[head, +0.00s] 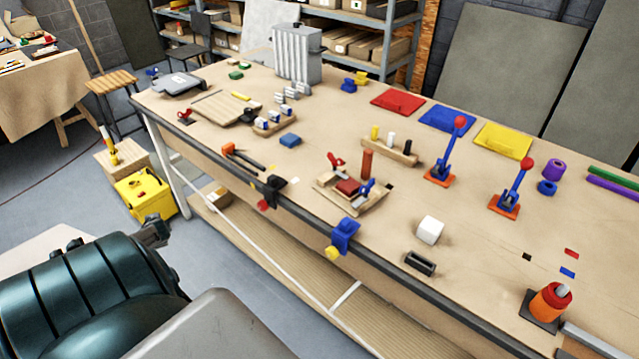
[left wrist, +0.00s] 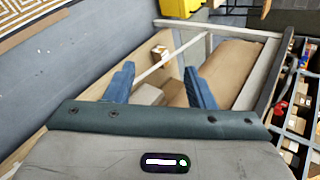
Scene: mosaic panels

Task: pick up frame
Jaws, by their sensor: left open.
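No object is plainly a frame. The nearest match is a small wooden fixture (head: 338,199) with a red block, red and blue clamps, in the middle of the bench. A slatted wooden board (head: 222,106) lies further back left. My left gripper (head: 152,231) shows only in part at the lower left of the head view, off the bench and well apart from both. In the left wrist view its two blue fingers (left wrist: 161,88) are spread with nothing between them, above the lower shelf. My right gripper is not in view.
The workbench (head: 400,225) carries a white cube (head: 430,230), lever clamps (head: 447,155), coloured panels (head: 447,118) and an orange bottle (head: 549,301). A blue clamp (head: 344,236) sticks out at the front edge. A yellow box (head: 146,193) stands on the floor at left.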

